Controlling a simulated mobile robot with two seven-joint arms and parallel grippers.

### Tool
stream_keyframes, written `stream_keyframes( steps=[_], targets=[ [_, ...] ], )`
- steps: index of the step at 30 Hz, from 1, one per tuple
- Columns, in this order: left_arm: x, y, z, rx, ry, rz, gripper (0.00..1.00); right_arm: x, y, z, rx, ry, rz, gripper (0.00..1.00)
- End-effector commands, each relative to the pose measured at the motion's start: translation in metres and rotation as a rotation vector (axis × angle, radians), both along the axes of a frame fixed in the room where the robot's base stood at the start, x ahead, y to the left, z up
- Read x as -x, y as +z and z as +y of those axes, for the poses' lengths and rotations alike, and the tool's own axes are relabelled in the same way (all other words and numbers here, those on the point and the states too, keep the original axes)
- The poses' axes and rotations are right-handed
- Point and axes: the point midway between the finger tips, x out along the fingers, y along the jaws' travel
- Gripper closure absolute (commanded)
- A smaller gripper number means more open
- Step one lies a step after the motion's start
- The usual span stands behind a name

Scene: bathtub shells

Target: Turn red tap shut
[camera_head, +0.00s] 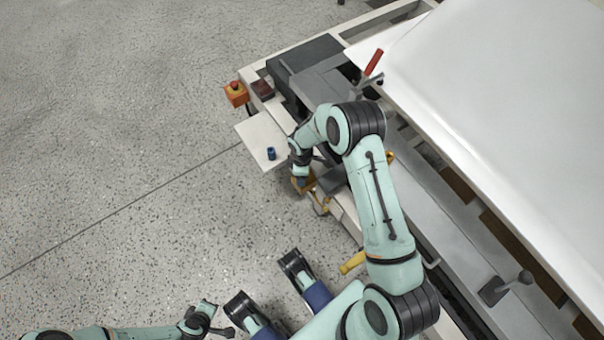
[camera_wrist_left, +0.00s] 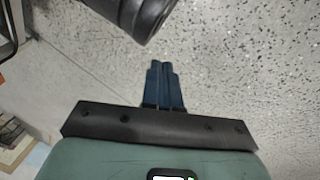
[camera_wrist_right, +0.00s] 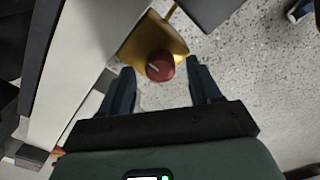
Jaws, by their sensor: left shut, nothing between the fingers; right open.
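The red tap (camera_wrist_right: 160,66) is a round red knob with a pale mark on its face, in front of a yellow bracket (camera_wrist_right: 150,40) in the right wrist view. My right gripper (camera_wrist_right: 156,82) is open, with one blue finger on each side of the knob's near part; contact cannot be told. In the head view my right gripper (camera_head: 301,182) reaches down at the bench's left edge by yellow parts, and the knob is not distinguishable there. My left gripper (camera_wrist_left: 165,70) is shut and empty above the floor, away from the tap.
A red lever handle (camera_head: 373,62) rises from the bench beside a large white shell (camera_head: 510,90). A small shelf (camera_head: 258,143) holds a blue object (camera_head: 271,153). Open floor lies left.

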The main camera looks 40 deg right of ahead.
Motion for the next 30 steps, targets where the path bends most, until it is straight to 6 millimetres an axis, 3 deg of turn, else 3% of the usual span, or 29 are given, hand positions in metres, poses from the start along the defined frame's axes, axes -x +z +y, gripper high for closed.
stream_keyframes(
  steps=[2, 9, 15, 21, 30],
  targets=[
    [-0.008, 0.012, -0.001, 0.000, -0.003, -0.027, 1.00, -0.001, 0.020, 0.000, 0.001, 0.000, -0.005, 0.37],
    [0.019, 0.025, -0.014, 0.032, -0.027, 0.043, 1.00, -0.001, 0.076, 0.000, 0.000, 0.000, -0.004, 0.37],
    [0.032, 0.033, -0.021, 0.050, -0.042, 0.079, 1.00, 0.000, 0.107, 0.000, -0.001, 0.000, -0.002, 0.37],
    [0.037, 0.035, -0.023, 0.055, -0.046, 0.092, 1.00, 0.000, 0.118, 0.000, -0.001, 0.001, 0.001, 0.37],
    [0.037, 0.034, -0.023, 0.055, -0.046, 0.092, 1.00, 0.000, 0.118, 0.000, -0.001, 0.001, 0.001, 0.37]
  ],
)
